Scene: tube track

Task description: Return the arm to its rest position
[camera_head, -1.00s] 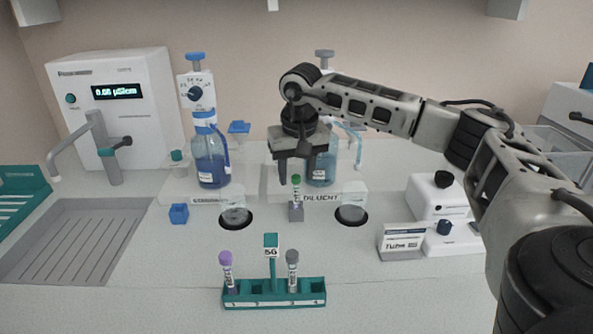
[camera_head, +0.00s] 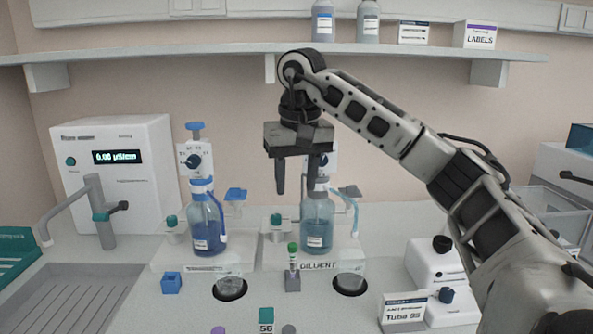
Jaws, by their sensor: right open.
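My right gripper (camera_head: 296,180) is open and empty, its fingers pointing down in front of the right-hand dispenser bottle (camera_head: 317,226), well above the bench. Below it a green-capped tube (camera_head: 293,254) stands upright in a small grey block (camera_head: 292,281), apart from the fingers. My right arm (camera_head: 385,125) reaches in from the lower right. My left gripper is not in view.
A left dispenser bottle (camera_head: 207,228) with blue liquid and a meter (camera_head: 118,175) stand on the left. A blue cube (camera_head: 171,283) lies on the bench. A label stand (camera_head: 404,312) and a white device (camera_head: 437,268) are at the right.

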